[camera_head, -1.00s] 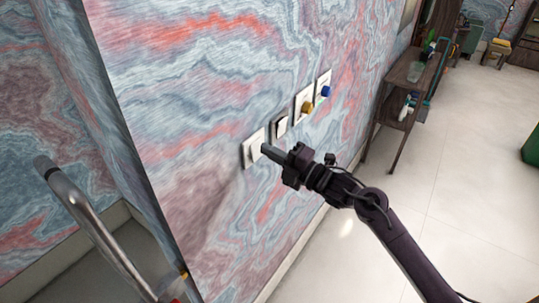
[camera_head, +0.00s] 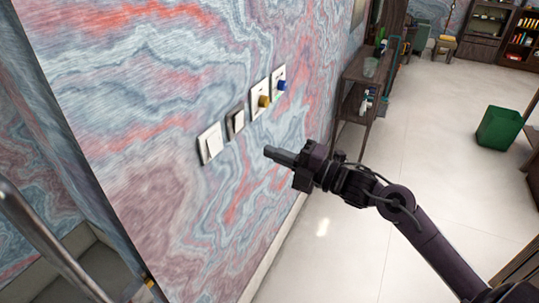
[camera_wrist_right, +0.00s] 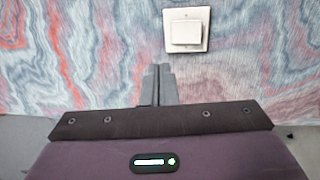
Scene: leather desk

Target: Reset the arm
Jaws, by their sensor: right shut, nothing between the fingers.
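My right gripper (camera_head: 268,153) is shut and empty, held in front of the marbled wall and apart from it. In the right wrist view its fingers (camera_wrist_right: 158,84) are pressed together, below a white wall switch (camera_wrist_right: 187,30). In the head view the white switch (camera_head: 210,143) is to the left of the fingertips, at the left end of a row on the wall. My left gripper is not in view.
Beside the white switch are a dark-framed switch (camera_head: 235,123), a plate with a yellow knob (camera_head: 264,101) and one with a blue knob (camera_head: 281,85). A dark shelf (camera_head: 366,86) stands along the wall. A green bin (camera_head: 499,127) stands on open floor. A metal rail (camera_head: 45,240) is at lower left.

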